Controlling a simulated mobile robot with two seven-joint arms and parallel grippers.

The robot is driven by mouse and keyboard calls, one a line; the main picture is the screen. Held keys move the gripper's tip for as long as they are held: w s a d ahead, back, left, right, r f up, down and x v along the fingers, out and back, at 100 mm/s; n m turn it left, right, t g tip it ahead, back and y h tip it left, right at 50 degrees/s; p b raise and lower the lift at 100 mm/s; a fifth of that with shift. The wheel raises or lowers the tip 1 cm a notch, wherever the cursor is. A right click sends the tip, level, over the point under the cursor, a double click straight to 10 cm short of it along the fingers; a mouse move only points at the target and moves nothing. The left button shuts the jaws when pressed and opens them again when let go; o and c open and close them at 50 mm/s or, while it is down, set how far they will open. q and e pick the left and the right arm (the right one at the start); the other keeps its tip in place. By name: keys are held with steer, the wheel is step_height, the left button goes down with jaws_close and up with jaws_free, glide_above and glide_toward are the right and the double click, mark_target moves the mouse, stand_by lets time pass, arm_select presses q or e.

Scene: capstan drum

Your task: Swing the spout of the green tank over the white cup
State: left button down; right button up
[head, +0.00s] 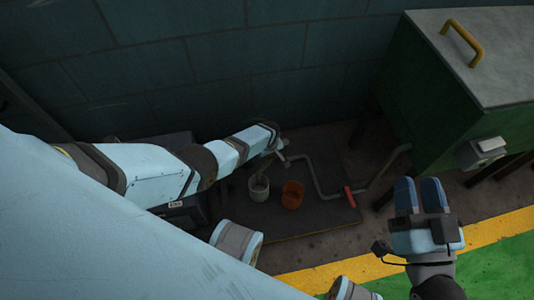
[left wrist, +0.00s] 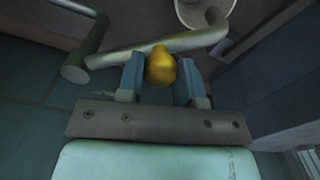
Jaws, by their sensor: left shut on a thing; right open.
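The green tank (head: 425,110) stands at the right, with a grey pipe (head: 318,180) running left from it to the spout. In the left wrist view, my left gripper (left wrist: 160,72) is shut on a yellow knob (left wrist: 160,68) on the grey spout pipe (left wrist: 196,40). In the head view my left gripper (head: 278,145) is just above the white cup (head: 259,189), which stands upright. The cup (left wrist: 188,20) shows partly in the left wrist view, its rim near the pipe's bent end; I cannot tell whether that end is over it. My right gripper (head: 418,196) is open and empty.
An orange cup (head: 292,195) stands just right of the white cup on a dark mat (head: 300,222). A red valve handle (head: 349,196) sits on the tank pipe. A dark block wall (head: 220,60) is behind. Green floor with a yellow stripe (head: 320,276) lies in front.

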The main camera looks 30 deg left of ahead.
stand_by(0.4)
arm_select(q)
steer(key=c, duration=0.8)
jaws_free()
arm_select(e)
steer(key=shift+f, duration=0.1)
arm_select(q)
steer(key=shift+r, duration=0.2)
step_height(320, 180, up, 5)
steer(key=p, duration=0.4)
step_height(320, 180, up, 4)
steer(key=p, duration=0.3)
step_height(320, 180, up, 4)
steer(key=p, duration=0.2)
steer(key=shift+r+p, duration=0.15)
steer(key=shift+p, duration=0.15)
arm_select(e)
steer(key=s+d+f+g+h, duration=0.2)
steer(key=d+f+g+h, duration=0.3)
steer(key=f, duration=0.6)
steer(key=shift+s+d+g, duration=0.2)
steer(key=shift+d+g, duration=0.05)
steer(key=shift+g, duration=0.35)
